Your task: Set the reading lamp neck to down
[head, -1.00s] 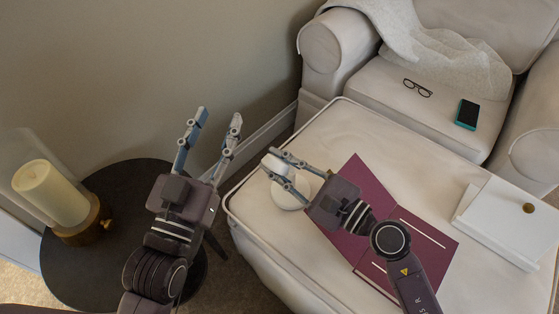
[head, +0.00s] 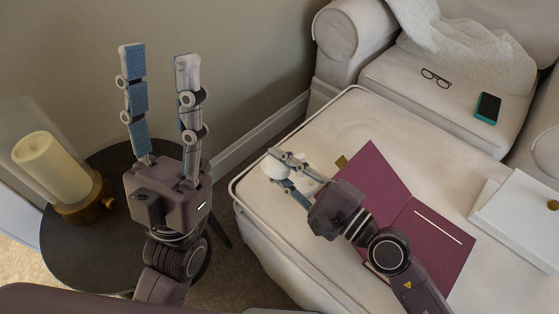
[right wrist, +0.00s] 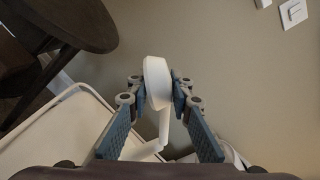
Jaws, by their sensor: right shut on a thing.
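The reading lamp is small and white. Its rounded head (head: 274,168) shows at the left edge of the cream ottoman in the head view, and its base is mostly hidden behind my right gripper. In the right wrist view the lamp head (right wrist: 156,76) stands between the blue finger pads, with a thin white neck (right wrist: 164,124) slanting below it. My right gripper (head: 281,168) is shut on the lamp head; it also shows in the right wrist view (right wrist: 160,92). My left gripper (head: 159,58) is open and empty, fingers pointing up, left of the ottoman.
A white box (head: 520,215) sits at right. A candle (head: 52,166) stands on the dark round table (head: 75,240). Glasses (head: 436,78) and a phone (head: 487,108) lie on the armchair.

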